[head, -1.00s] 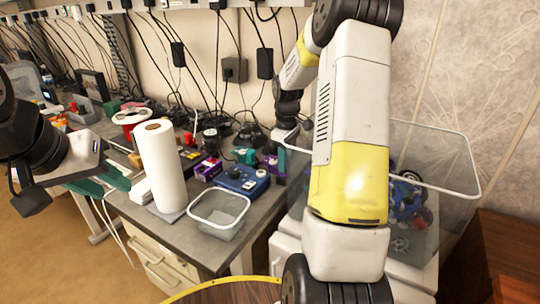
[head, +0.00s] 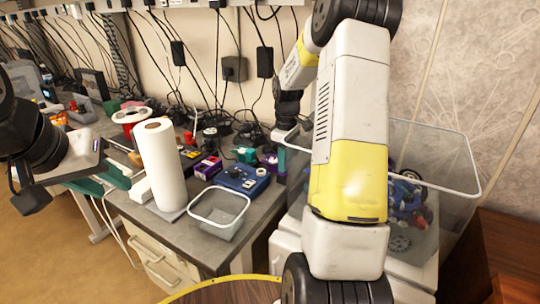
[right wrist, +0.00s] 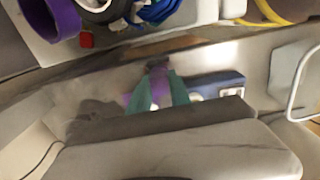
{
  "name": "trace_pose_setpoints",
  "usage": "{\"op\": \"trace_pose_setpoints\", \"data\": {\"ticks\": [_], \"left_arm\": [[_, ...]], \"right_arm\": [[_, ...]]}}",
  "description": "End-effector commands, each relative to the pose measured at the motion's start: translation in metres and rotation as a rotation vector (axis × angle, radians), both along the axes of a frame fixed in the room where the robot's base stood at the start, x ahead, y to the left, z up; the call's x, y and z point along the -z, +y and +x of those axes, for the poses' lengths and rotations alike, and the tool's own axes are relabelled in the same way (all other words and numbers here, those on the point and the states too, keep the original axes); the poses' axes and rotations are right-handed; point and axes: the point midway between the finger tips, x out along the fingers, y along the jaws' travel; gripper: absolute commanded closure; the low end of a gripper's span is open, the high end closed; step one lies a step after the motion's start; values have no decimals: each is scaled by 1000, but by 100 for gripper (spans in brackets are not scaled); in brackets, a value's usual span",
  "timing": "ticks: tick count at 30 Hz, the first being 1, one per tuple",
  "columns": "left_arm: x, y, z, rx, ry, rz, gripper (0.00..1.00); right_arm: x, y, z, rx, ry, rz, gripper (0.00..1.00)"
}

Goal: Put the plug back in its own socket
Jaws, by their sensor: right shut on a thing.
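My right gripper (right wrist: 158,92) has teal fingers and is shut with a small purple thing with a dark end between them; blur hides its details, but it appears to be the plug. In the head view my right arm covers much of this gripper, at the desk's right end beside the blue box. Sockets run along the white wall strip (head: 165,5), and a grey wall socket (head: 233,69) sits lower. I cannot tell which one is the plug's own. My left gripper (head: 108,182) is open and empty in front of the desk's left side.
A paper towel roll (head: 163,165), an open clear bin (head: 218,212) and a blue box (head: 242,180) stand on the grey desk. Many black cables and adaptors (head: 265,62) hang along the wall. A large clear tub (head: 455,165) stands right of my right arm.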

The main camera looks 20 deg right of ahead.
Motion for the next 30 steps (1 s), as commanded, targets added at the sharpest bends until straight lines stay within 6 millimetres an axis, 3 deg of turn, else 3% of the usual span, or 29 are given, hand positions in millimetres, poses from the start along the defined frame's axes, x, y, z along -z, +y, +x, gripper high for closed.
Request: {"op": "trace_pose_setpoints", "data": {"ticks": [13, 14, 17, 26, 30], "left_arm": [[0, 0, 0, 0, 0, 0, 64], [0, 0, 0, 0, 0, 0, 64], [0, 0, 0, 0, 0, 0, 64], [0, 0, 0, 0, 0, 0, 64], [0, 0, 0, 0, 0, 0, 64]], "right_arm": [[3, 0, 0, 0, 1, 0, 100], [3, 0, -1, 0, 1, 0, 73], [3, 0, -1, 0, 1, 0, 53], [2, 0, 0, 0, 0, 0, 51], [-10, 0, 0, 0, -2, -1, 51]]}}
